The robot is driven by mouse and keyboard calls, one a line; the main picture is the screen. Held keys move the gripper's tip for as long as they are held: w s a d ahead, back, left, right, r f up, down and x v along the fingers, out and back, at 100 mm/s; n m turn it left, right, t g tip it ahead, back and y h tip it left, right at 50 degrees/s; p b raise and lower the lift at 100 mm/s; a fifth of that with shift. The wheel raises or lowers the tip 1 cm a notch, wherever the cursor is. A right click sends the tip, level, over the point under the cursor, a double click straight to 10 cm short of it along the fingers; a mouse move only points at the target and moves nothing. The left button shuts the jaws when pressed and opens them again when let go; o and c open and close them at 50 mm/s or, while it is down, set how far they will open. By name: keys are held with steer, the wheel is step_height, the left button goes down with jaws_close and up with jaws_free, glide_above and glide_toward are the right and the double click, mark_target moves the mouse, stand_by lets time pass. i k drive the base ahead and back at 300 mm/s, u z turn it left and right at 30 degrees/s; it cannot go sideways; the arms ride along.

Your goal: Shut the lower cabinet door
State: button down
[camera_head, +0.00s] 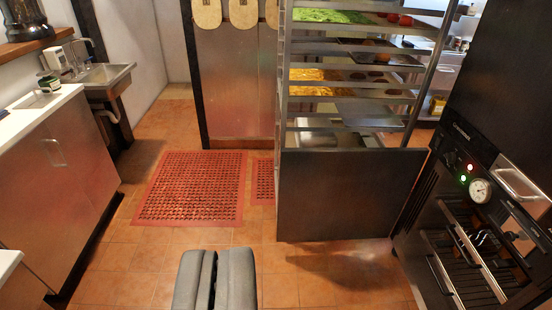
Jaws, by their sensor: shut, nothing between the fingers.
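My gripper (217,275) shows at the bottom centre as two grey fingers side by side, shut and empty, above the tiled floor. A dark flat panel (350,197) stands upright ahead and to the right, in front of the lower part of a tray rack. Its right edge is close to the black grill unit; I cannot tell whether it is hinged there or is the lower cabinet door. The gripper is apart from it, nearer and to the left. At left, a metal-fronted cabinet (65,185) has a small handle; its front looks flush.
The black grill unit (478,215) with a gauge, lights and drawers stands at right. The metal tray rack (345,78) holds food trays. Red floor mats (192,188) lie ahead on open tiles. A sink (100,75) is at back left.

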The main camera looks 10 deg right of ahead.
mark_target(325, 194)
steer(key=i, duration=3)
steer(key=u, duration=0.25)
